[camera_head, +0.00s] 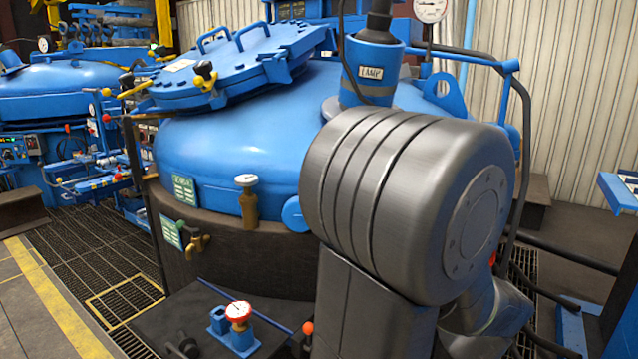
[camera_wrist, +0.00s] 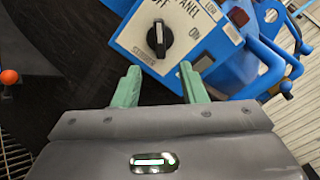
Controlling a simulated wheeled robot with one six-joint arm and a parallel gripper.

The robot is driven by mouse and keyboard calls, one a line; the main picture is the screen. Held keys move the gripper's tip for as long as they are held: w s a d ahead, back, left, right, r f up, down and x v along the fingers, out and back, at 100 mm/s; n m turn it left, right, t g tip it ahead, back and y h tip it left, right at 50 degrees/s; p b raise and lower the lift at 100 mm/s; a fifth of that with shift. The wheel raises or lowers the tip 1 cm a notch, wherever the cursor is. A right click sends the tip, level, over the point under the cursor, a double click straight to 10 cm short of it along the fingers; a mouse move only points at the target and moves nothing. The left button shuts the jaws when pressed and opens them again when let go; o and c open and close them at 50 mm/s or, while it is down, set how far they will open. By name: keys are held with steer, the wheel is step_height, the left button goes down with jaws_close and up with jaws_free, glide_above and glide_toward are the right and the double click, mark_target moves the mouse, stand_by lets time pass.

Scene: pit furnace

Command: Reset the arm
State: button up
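My gripper (camera_wrist: 160,70) shows in the wrist view as two green fingers, spread apart with nothing between them. Just beyond the fingertips is a white and blue switch panel (camera_wrist: 135,45) with a black rotary knob (camera_wrist: 158,38). The lettering around the knob includes "OFF", "ON" and "PANEL". The fingers appear clear of the knob; whether they touch the panel's edge I cannot tell. In the head view, my arm's big grey joint fills the right of centre and hides what lies behind it. My gripper is not visible there.
A large blue furnace vessel (camera_head: 235,150) with a tilted bolted hatch (camera_head: 230,70) stands behind my arm. A small red-rimmed gauge (camera_head: 238,311) sits low in front. Blue pipes and hoses run at the right. Grated floor (camera_head: 95,245) lies open at left.

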steer(key=w+a+m+p, duration=0.2)
steer(key=w+m+p, duration=0.6)
steer(key=w+p, duration=0.4)
steer(key=shift+a+r+p, duration=0.15)
steer(key=shift+p, duration=0.2)
stand_by(0.6)
steer(key=shift+a, duration=0.1)
stand_by(0.4)
